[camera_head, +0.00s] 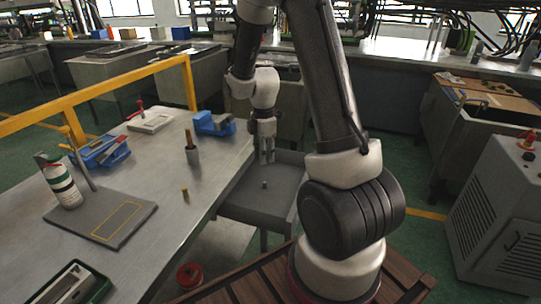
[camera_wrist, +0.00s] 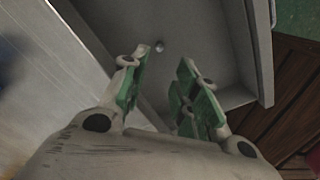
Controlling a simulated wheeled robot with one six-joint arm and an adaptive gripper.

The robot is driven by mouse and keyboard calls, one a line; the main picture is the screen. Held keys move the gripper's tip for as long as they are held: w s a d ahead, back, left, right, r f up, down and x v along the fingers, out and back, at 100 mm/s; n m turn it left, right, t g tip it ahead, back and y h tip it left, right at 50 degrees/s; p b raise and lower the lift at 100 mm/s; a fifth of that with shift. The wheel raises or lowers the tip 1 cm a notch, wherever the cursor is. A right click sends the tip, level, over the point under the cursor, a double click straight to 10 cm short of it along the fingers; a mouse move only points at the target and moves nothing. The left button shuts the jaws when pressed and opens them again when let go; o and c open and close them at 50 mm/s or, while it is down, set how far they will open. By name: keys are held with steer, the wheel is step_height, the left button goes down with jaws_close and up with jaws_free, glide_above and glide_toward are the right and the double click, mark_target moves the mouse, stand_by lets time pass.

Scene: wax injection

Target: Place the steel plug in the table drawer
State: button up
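The open table drawer (camera_head: 240,206) is a grey tray at the table's right side. The small steel plug (camera_head: 264,184) is on the drawer's floor; it also shows in the wrist view (camera_wrist: 160,46), apart from the fingers. My gripper (camera_head: 267,158) is above the drawer, pointing down. In the wrist view, its green-padded fingers (camera_wrist: 160,78) are spread apart with nothing between them. The drawer's inner floor (camera_wrist: 195,35) fills much of that view, and my gripper hides part of it.
The metal table (camera_head: 150,185) bears a brass-coloured plug (camera_head: 185,194), a cup with a tool (camera_head: 192,156), blue vises (camera_head: 213,123), a spray bottle (camera_head: 62,182) and a grey mat (camera_head: 85,222). A yellow rail (camera_head: 95,92) runs behind. A grey cabinet (camera_head: 500,200) stands at right.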

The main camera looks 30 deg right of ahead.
steer(key=s+a+r+m+t, duration=0.1)
steer(key=s+r+m, duration=0.3)
steer(key=r, duration=0.7)
steer(key=s+a+r+m+t, duration=0.1)
steer(key=s+r+m, duration=0.5)
steer(key=s, duration=0.3)
steer(key=s+a+r+m+t, duration=0.1)
steer(key=s+r+m+t, duration=0.1)
steer(key=s+r+m, duration=0.4)
steer(key=s+r, duration=0.1)
steer(key=s, duration=0.3)
